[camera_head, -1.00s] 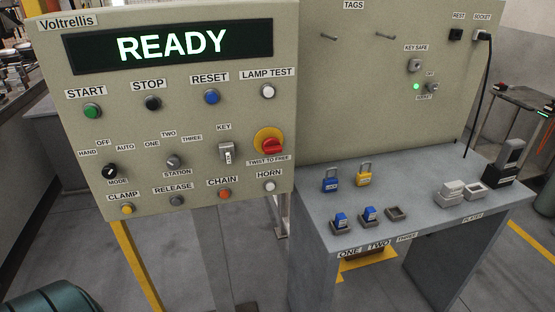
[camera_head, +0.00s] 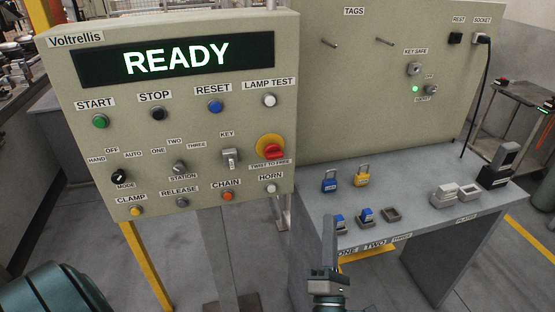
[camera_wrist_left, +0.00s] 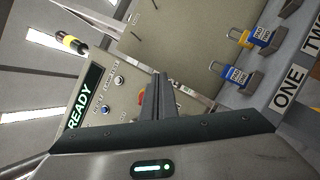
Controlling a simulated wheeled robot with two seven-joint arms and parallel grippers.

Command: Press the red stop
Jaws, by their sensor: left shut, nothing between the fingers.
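The red stop (camera_head: 273,152) is a red mushroom knob on a yellow round backing, at the right side of the control panel (camera_head: 60,110), above the label TWIST TO FREE. A bit of its red shows beside my fingers in the left wrist view (camera_wrist_left: 142,97). My left gripper (camera_head: 329,232) is shut and empty, in front of the bench and below and right of the red stop, apart from it. In the left wrist view its closed fingers (camera_wrist_left: 162,92) point toward the panel and partly hide the stop. My right gripper is not in view.
The panel display (camera_head: 163,59) reads READY. A black STOP button (camera_head: 158,114) and several other buttons and switches surround the red stop. A grey bench (camera_head: 420,222) at right holds a blue padlock (camera_head: 330,182), a yellow padlock (camera_head: 362,177) and small blocks.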

